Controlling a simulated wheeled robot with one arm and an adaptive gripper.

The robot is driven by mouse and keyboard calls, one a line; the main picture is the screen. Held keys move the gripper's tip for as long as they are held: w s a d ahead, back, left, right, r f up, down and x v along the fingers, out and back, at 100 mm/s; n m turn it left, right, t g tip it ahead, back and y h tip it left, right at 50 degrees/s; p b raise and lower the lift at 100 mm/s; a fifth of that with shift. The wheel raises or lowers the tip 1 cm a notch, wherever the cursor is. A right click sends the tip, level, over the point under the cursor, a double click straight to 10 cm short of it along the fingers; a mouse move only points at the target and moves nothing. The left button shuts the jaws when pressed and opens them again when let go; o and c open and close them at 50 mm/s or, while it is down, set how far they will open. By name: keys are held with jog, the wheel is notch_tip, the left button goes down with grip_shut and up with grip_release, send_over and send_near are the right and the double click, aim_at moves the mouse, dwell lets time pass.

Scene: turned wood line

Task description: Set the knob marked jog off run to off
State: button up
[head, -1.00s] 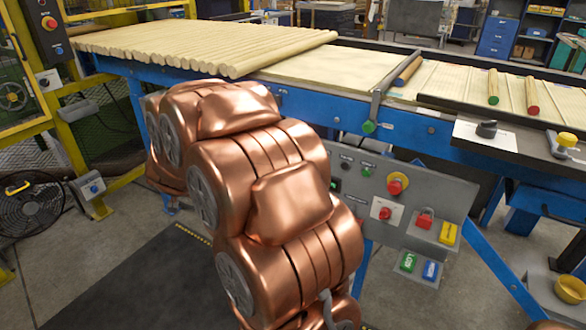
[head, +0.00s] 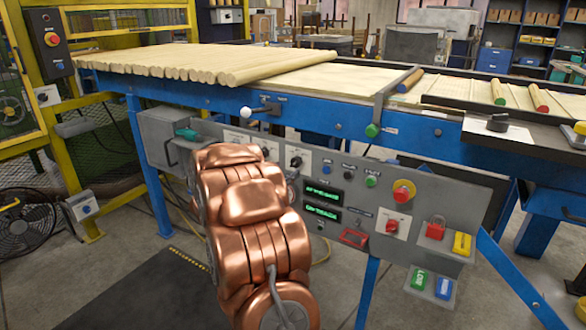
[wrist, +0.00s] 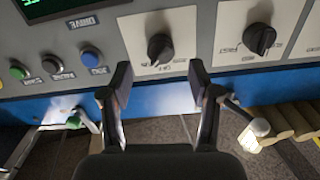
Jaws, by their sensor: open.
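The knob (wrist: 160,47) is black on a white plate and appears upside down in the wrist view. "OFF" is legible on its plate; the other marks are too small to read, and I cannot tell where it points. In the head view, this knob (head: 296,162) sits on the grey control panel, just right of my copper arm. My gripper (wrist: 158,76) is open and empty, its two fingers apart with the knob seen between and beyond their tips. The fingers appear apart from the knob. In the head view my gripper is hidden behind my arm.
A second black knob (wrist: 260,38), marked "FAST", is beside it. Blue (wrist: 91,57), black and green buttons are on the other side. A white-balled lever (head: 247,111) projects from the blue rail above the panel. A red emergency button (head: 403,191) is farther right.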

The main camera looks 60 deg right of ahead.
aim_at(293, 165)
jog(key=shift+w+d+b, duration=0.15)
jog(key=shift+d+b, duration=0.2)
jog(key=shift+d, duration=2.25)
jog(key=c, duration=1.1)
jog(key=shift+c, duration=0.2)
jog(key=n+p, duration=0.1)
jog(key=p, duration=0.2)
jog(key=shift+r, duration=0.2)
jog(key=n+p, duration=0.2)
jog(key=p, duration=0.3)
jog(key=n+p, duration=0.3)
jog(key=p, duration=0.4)
jog(key=shift+p, duration=0.4)
jog(key=n+p, duration=0.2)
jog(key=p, duration=0.1)
jog(key=shift+f, duration=0.1)
jog(key=shift+f+n+p, duration=0.15)
jog(key=shift+n+p, duration=0.25)
jog(key=shift+n, duration=0.1)
